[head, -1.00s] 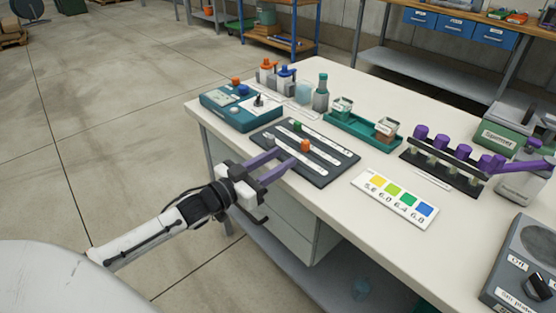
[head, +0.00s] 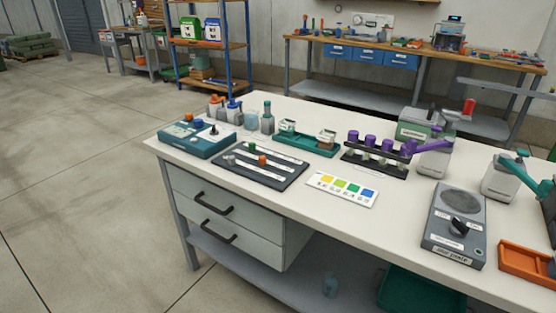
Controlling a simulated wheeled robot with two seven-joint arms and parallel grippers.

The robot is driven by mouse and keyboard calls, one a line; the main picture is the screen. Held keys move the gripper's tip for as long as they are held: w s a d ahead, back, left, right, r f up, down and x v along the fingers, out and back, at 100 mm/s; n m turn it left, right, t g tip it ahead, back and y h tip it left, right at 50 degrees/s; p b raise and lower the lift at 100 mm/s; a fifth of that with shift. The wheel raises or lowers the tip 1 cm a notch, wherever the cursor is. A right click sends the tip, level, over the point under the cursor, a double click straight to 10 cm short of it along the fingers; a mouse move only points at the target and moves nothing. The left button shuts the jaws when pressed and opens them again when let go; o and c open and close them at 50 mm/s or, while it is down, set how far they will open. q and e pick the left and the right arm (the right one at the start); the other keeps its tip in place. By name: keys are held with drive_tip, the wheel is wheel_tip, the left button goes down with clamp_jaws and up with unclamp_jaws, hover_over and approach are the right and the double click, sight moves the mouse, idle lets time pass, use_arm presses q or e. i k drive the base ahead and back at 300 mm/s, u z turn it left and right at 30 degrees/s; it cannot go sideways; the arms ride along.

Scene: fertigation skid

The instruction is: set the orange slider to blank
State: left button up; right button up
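The orange slider (head: 262,160) stands upright on a dark slider board (head: 292,175) on the white bench. The board has several pale label strips running along it, too small to read, so I cannot tell which mark the slider is at. A green slider (head: 252,148) stands behind it to the left, and a grey slider (head: 231,160) is at the board's left part. Nothing touches the orange slider. Neither of my grippers is in view now.
A teal device (head: 188,145) stands left of the board, with several bottles behind. A green tray (head: 297,148) is behind the board and a colour card (head: 342,188) to its right. A purple-capped vial rack (head: 375,160) and a dark hot plate (head: 455,230) stand further right.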

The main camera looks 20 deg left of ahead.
sight(262, 159)
drive_tip(key=z, duration=0.9)
drive_tip(key=i, duration=0.4)
drive_tip(key=u, duration=1.65)
